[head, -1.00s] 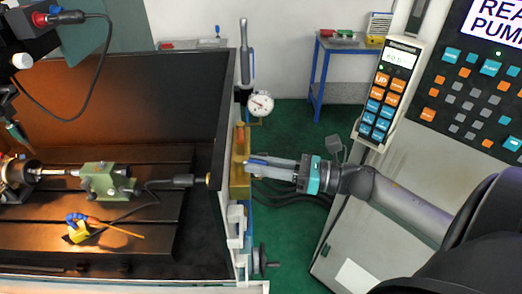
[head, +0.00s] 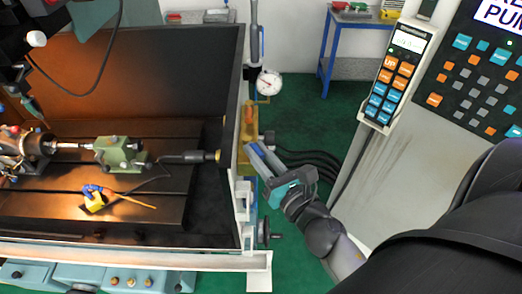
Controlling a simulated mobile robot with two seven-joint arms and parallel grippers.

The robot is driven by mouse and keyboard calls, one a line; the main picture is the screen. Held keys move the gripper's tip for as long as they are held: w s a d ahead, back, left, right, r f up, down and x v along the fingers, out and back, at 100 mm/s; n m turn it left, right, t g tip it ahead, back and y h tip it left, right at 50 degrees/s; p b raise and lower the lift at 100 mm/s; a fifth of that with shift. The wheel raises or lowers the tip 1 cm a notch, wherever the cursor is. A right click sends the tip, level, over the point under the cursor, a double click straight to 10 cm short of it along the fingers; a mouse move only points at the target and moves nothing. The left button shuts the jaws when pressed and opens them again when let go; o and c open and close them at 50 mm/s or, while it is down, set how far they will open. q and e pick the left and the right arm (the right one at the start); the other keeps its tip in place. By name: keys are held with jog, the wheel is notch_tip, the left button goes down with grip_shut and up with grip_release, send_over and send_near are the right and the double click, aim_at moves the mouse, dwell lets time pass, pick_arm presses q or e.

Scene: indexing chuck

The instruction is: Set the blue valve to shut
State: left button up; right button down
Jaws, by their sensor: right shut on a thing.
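The fingertips are close to the brass-yellow block (head: 248,118) on the outside of the machine's side wall. My left gripper cannot be made out in the view.
A round dial gauge (head: 269,83) sits just above the block. The machine's enclosure (head: 120,248) fills the left, with a green fixture (head: 119,152) inside. A control panel (head: 470,90) with a keypad pendant (head: 397,75) stands at right. Green floor lies between.

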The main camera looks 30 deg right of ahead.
jog(key=shift+a+m+h, duration=0.15)
jog(key=shift+m+h, duration=0.15)
jog(key=shift+h, duration=0.2)
jog(key=c, duration=0.8)
grip_release()
jog(key=shift+o, duration=0.2)
